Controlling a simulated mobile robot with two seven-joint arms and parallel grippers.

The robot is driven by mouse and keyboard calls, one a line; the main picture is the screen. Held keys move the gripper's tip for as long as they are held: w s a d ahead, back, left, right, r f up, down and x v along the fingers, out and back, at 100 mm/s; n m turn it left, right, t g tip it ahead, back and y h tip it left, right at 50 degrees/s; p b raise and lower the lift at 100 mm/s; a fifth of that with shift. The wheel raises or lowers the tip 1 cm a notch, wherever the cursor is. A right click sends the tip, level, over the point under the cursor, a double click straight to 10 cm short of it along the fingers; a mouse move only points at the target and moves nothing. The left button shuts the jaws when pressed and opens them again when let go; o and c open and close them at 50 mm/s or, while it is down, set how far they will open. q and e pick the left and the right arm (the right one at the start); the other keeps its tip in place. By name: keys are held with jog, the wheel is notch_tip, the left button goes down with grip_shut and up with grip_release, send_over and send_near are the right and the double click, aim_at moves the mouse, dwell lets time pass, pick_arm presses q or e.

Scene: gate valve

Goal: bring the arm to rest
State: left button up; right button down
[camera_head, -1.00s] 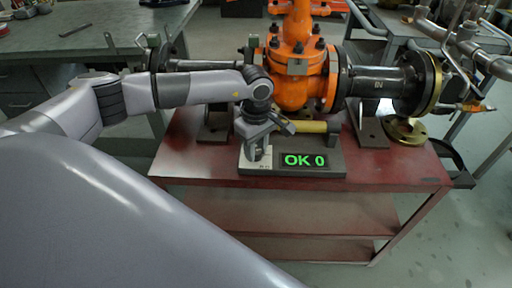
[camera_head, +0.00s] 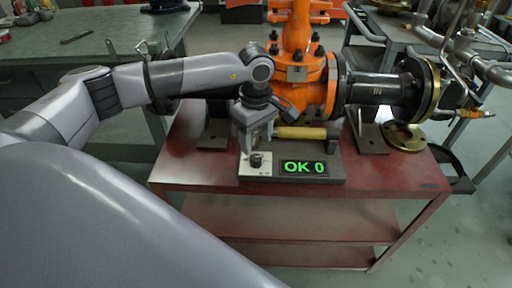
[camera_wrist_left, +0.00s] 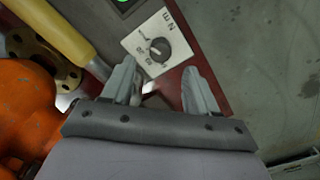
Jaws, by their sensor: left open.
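My left arm (camera_head: 180,80) comes in from the left in the head view. Its gripper (camera_head: 255,150) points down just above the tester's dial (camera_head: 256,160). In the left wrist view the two fingers (camera_wrist_left: 160,88) stand apart with nothing between them, and the dial (camera_wrist_left: 159,49) on its white plate is beyond their tips, clear of them. The tester's display (camera_head: 304,168) reads "OK 0" in green. My right gripper is not in view.
The orange gate valve (camera_head: 300,70) with its dark flanged pipe (camera_head: 385,88) stands behind the gripper on the red cart (camera_head: 400,172). A yellow-handled tool (camera_head: 300,132) lies behind the display. A brass flange (camera_head: 404,137) lies at the right. A grey workbench (camera_head: 90,45) is at the back left.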

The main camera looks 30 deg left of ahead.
pick_arm(q)
jog(key=shift+r, duration=0.6)
